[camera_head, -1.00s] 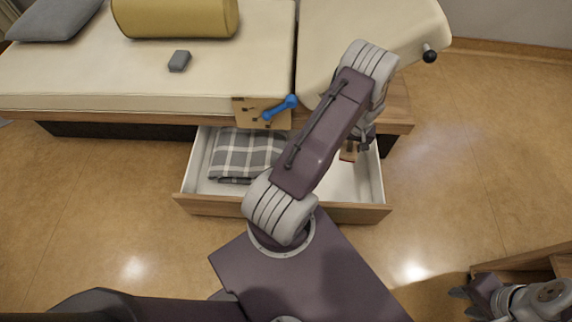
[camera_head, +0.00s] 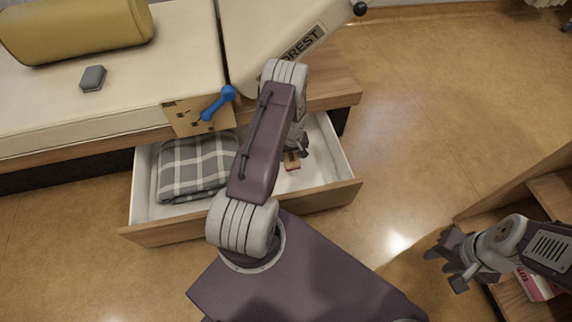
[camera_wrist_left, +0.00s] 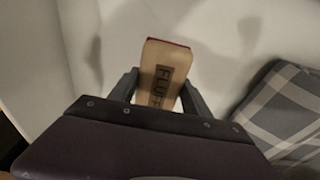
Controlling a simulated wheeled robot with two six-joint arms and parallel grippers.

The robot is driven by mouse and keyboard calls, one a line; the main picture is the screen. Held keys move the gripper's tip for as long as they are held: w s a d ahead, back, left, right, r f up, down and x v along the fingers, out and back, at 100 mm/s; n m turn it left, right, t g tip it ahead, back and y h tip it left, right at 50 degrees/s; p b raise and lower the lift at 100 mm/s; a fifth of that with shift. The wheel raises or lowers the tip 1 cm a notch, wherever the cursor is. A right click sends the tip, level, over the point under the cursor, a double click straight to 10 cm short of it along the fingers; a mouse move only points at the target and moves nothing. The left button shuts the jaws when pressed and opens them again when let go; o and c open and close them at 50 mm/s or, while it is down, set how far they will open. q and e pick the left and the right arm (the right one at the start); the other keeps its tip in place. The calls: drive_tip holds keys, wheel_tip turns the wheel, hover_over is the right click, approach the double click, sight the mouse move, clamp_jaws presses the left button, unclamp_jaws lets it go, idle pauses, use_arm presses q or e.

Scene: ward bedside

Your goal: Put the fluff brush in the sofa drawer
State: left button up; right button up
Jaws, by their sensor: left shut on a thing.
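The fluff brush (camera_wrist_left: 163,70), a wooden block with "FLUFF" lettering and a red edge, is between the fingers of my left gripper (camera_wrist_left: 160,90). In the head view the brush (camera_head: 291,160) shows below my left gripper (camera_head: 300,150), within the outline of the open sofa drawer (camera_head: 150,232). My left gripper is shut on it. I cannot tell if the brush touches the drawer floor. My right gripper (camera_head: 458,262) is empty with its fingers apart, at the lower right beside a wooden shelf unit.
A folded plaid blanket (camera_head: 196,168) fills the drawer's left part. The wooden shelf (camera_head: 550,190) stands at right.

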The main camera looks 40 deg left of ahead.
sight(291, 161)
use_arm(q)
wheel_tip(291, 161, down, 5)
drive_tip(key=b, duration=0.3)
drive_tip(key=shift+r, duration=0.35)
drive_tip(key=shift+f, duration=0.15)
